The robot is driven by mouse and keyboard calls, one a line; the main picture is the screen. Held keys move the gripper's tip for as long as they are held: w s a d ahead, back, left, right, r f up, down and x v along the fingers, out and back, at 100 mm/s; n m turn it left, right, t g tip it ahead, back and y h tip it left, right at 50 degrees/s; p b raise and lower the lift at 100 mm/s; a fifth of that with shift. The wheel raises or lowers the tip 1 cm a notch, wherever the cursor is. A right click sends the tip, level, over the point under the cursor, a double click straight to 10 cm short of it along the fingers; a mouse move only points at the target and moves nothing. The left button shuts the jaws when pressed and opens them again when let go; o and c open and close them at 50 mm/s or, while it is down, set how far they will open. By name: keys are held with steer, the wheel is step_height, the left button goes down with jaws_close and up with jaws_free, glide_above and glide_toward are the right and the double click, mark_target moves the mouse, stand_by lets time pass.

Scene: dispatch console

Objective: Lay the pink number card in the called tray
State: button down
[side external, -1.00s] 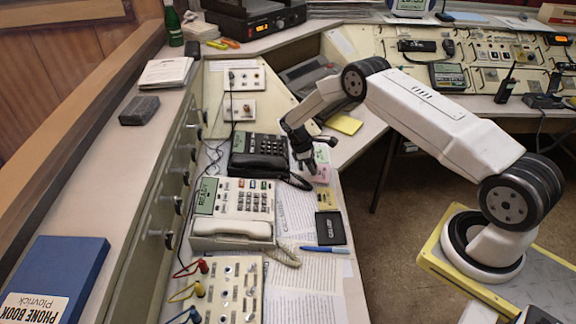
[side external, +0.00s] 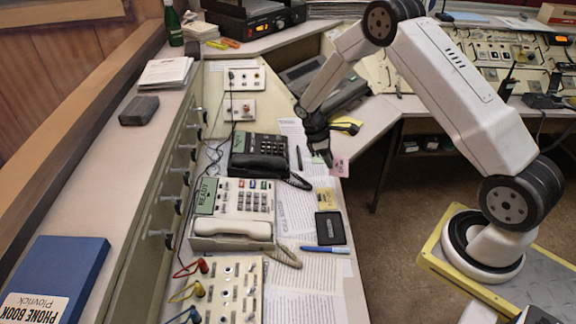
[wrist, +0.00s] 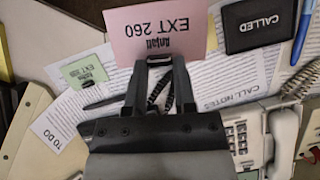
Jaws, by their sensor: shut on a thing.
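My gripper (side external: 328,160) is shut on the pink number card (side external: 340,168). In the wrist view, the gripper (wrist: 155,65) pinches the pink card (wrist: 190,28), which reads "EXT 260" upside down, by its near edge. The card looks raised above the desk papers. The called tray (side external: 330,228) is a small black rectangle on the desk, nearer the camera than the card in the side view. In the wrist view the tray (wrist: 245,42), marked "CALLED", is to the right of the card. It looks empty.
A green card (wrist: 83,72) lies by the "TO DO" sheet. A yellow card (side external: 326,198) lies between the gripper and the tray. A blue pen (side external: 325,249) lies beside the tray. Black (side external: 258,157) and cream (side external: 232,213) telephones stand to the left.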

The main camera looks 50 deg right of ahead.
steer(key=s+a+r, duration=0.1)
steer(key=s+r, duration=0.2)
steer(key=s, duration=0.3)
steer(key=shift+s+a, duration=0.25)
steer(key=shift+a, duration=0.15)
stand_by(0.4)
steer(key=s+a+n, duration=0.2)
steer(key=s+a, duration=1)
steer(key=s, duration=0.3)
steer(key=shift+s+r+t+h, duration=0.3)
steer(key=shift+s+r, duration=0.05)
steer(key=shift+s, duration=0.05)
